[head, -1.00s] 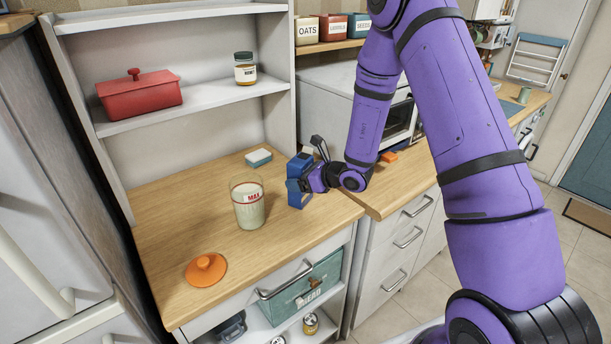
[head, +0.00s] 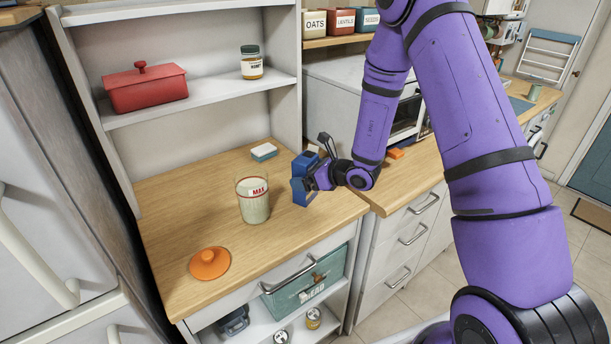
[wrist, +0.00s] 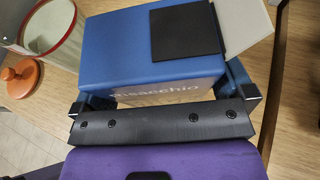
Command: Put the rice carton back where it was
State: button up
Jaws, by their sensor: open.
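The blue rice carton (head: 303,182) stands on the wooden worktop (head: 190,220), near its right end. In the wrist view the carton (wrist: 120,60) shows its blue top with a dark square and a pale flap, and part of its lettering. My gripper (head: 318,174) is open at the carton, with one finger on each side of it; I cannot tell whether the fingers touch it. A glass jar (head: 253,203) marked MAX, with pale contents, stands to the left of the carton. The jar's orange lid (head: 209,264) lies on the worktop at the front left.
A sponge (head: 264,152) lies behind the carton. A red box (head: 146,90) and a honey jar (head: 251,65) stand on the shelf above. Labelled canisters (head: 341,23) stand at the back.

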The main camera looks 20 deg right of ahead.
jog(key=v, duration=1.1)
jog(key=s+a+r+n+g+y, duration=0.1)
jog(key=s+a+r+n+g, duration=0.3)
jog(key=s+r+n, duration=0.4)
jog(key=s+a+r+n+g+y, duration=0.1)
jog(key=s+a+r+n+g, duration=0.4)
jog(key=r+n, duration=0.4)
jog(key=s+d+r+n+t+h, duration=0.2)
jog(key=s+d+r+n+h, duration=0.2)
jog(key=s, duration=0.4)
jog(key=s+d+r+n+t+h, duration=0.2)
jog(key=s+d+r+n+h, duration=0.3)
jog(key=s+r+n+h, duration=0.1)
jog(key=shift+s+r+n+h, duration=0.4)
jog(key=shift+s+r, duration=0.1)
jog(key=shift+s, duration=0.7)
